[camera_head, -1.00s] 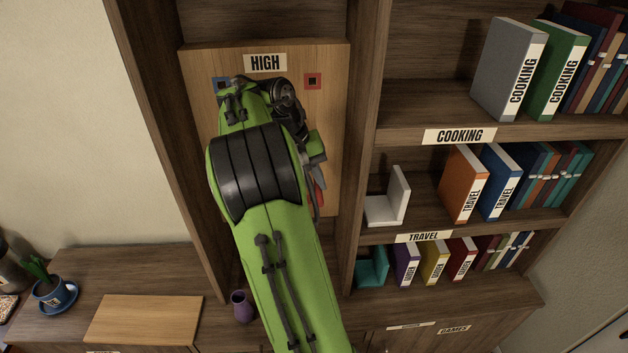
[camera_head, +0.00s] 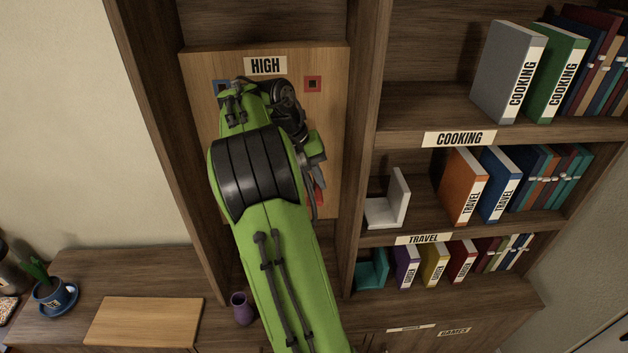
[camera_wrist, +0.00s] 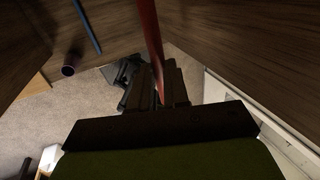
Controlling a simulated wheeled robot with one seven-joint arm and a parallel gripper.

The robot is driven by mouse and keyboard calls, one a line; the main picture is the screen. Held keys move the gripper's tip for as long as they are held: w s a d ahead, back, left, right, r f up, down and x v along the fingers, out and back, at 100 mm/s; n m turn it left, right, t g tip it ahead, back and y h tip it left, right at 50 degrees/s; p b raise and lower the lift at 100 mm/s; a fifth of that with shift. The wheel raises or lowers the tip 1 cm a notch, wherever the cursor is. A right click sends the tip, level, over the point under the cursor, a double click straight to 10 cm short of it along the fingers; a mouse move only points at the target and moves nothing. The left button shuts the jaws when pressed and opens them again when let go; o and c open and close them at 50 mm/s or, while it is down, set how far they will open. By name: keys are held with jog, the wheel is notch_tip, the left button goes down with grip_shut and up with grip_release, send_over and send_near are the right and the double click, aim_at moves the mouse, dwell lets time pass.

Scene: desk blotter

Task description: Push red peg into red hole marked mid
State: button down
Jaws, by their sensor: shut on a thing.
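A red peg (camera_wrist: 150,35) is held between the fingers of my gripper (camera_wrist: 160,85) in the wrist view and runs up past the top edge. In the head view a bit of red (camera_head: 319,196) shows beside my arm, below a grey finger part; I cannot tell whether it is the peg or a mark. The upright wooden board (camera_head: 200,125) carries a HIGH label (camera_head: 265,65) with a red-framed hole (camera_head: 312,84) and a partly covered blue-framed hole (camera_head: 219,85). My arm covers the board's middle; no mid label or mid hole is visible.
A blue rod (camera_wrist: 87,25) and a purple cup (camera_wrist: 70,68) show at upper left in the wrist view. Bookshelf uprights (camera_head: 362,150) flank the board. A white bookend (camera_head: 392,200) and books stand at right. A wooden panel (camera_head: 143,320) lies on the lower left surface.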

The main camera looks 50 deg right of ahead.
jog(key=shift+w+d+p, duration=1.3)
jog(key=shift+d, duration=0.2)
jog(key=c, duration=1)
grip_release()
jog(key=shift+c, duration=0.2)
jog(key=p+v, duration=0.6)
jog(key=v, duration=0.9)
jog(key=shift+r+p, duration=0.3)
jog(key=shift+r, duration=0.05)
jog(key=shift+w+a, duration=0.1)
